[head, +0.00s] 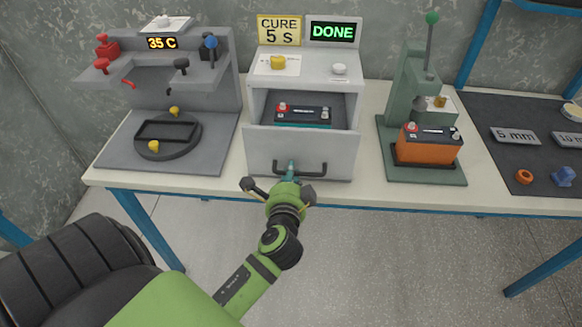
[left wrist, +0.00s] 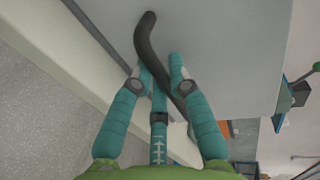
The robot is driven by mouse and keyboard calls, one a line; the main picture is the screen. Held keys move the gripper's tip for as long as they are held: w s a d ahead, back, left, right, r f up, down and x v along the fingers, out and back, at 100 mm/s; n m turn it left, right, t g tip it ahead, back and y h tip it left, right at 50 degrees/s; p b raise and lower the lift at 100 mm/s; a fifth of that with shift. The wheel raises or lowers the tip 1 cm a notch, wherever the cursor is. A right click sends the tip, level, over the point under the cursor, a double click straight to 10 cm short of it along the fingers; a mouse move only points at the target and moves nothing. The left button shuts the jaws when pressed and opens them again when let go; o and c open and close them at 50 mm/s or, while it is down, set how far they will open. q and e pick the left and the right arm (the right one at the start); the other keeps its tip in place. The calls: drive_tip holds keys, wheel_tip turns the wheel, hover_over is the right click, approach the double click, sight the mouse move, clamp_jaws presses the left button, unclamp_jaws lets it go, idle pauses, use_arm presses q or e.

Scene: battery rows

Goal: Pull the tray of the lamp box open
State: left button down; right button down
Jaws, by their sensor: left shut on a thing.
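The lamp box (head: 352,83) is a light grey cabinet with a CURE 5 S sign and a lit green DONE display on top. Its tray (head: 265,148) stands out from the box, with its grey front panel forward and its inside showing. A battery (head: 303,115) with a dark top, a teal body and a red and a white terminal sits in the tray. My left gripper (head: 291,168) is shut on the tray's dark bar handle (head: 315,172). In the left wrist view the teal fingers (left wrist: 161,68) close around the handle (left wrist: 148,45). My right gripper is out of view.
On the table (head: 210,187), a grey station (head: 225,110) reading 35 C stands left. A green press (head: 402,95) with an orange battery (head: 430,145) stands right. A dark mat (head: 495,110) with labels and small parts lies far right. Floor in front is clear.

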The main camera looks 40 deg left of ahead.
use_arm(q)
drive_tip(key=shift+s+d, duration=0.15)
drive_tip(key=shift+s, duration=0.15)
drive_tip(key=shift+s+d, duration=0.2)
drive_tip(key=shift+s, duration=0.1)
drive_tip(key=c, duration=1.2)
unclamp_jaws()
drive_tip(key=shift+o, duration=0.2)
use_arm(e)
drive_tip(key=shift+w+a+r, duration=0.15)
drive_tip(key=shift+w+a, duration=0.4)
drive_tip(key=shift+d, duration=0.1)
